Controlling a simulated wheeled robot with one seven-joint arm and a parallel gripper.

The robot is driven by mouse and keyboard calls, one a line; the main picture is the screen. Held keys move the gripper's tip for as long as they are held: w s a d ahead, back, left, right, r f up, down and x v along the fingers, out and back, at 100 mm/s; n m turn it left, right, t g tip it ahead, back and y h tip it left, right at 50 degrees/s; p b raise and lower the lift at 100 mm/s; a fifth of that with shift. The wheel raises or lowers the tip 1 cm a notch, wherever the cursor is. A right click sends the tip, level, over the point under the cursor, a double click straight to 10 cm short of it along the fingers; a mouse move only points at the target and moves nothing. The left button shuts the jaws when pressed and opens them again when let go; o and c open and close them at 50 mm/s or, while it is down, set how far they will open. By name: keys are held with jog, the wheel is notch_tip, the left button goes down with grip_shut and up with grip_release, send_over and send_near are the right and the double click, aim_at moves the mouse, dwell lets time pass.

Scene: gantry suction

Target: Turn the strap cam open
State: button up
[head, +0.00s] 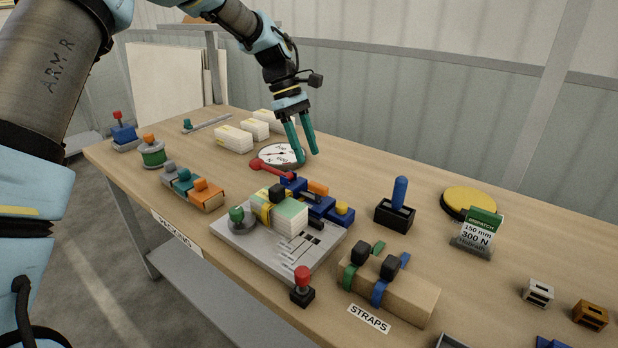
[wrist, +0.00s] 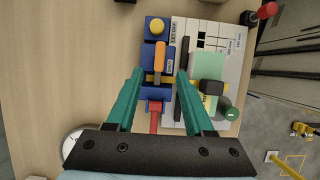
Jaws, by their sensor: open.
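A blue fixture (head: 318,204) lies along the far side of a grey plate and carries an orange lever (head: 317,187), seemingly the strap cam. In the wrist view the orange lever (wrist: 160,58) lies lengthwise on the blue fixture (wrist: 147,59), near the line between my fingertips. A yellow strap (head: 264,208) crosses a pale green-and-white pack (head: 290,217) beside the fixture, with a black block (head: 277,191) on top. My gripper (head: 308,157) is open and empty, with teal fingers pointing down above the bench behind the fixture. Its fingertips (wrist: 160,73) look apart from the lever.
A red-handled lever (head: 270,167) extends from the fixture's left end, by a round dial (head: 281,153). A yellow knob (head: 342,208) tops its right end. The grey plate (head: 250,252) bears a green knob (head: 236,214). A blue-handled joystick (head: 398,205) and strap block (head: 400,292) stand right.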

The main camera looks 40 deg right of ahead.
aim_at(318, 184)
jog(key=p+x, duration=0.1)
jog(key=x, duration=0.7)
jog(key=shift+s+f+p, duration=0.1)
jog(key=shift+p, duration=0.3)
grip_shut()
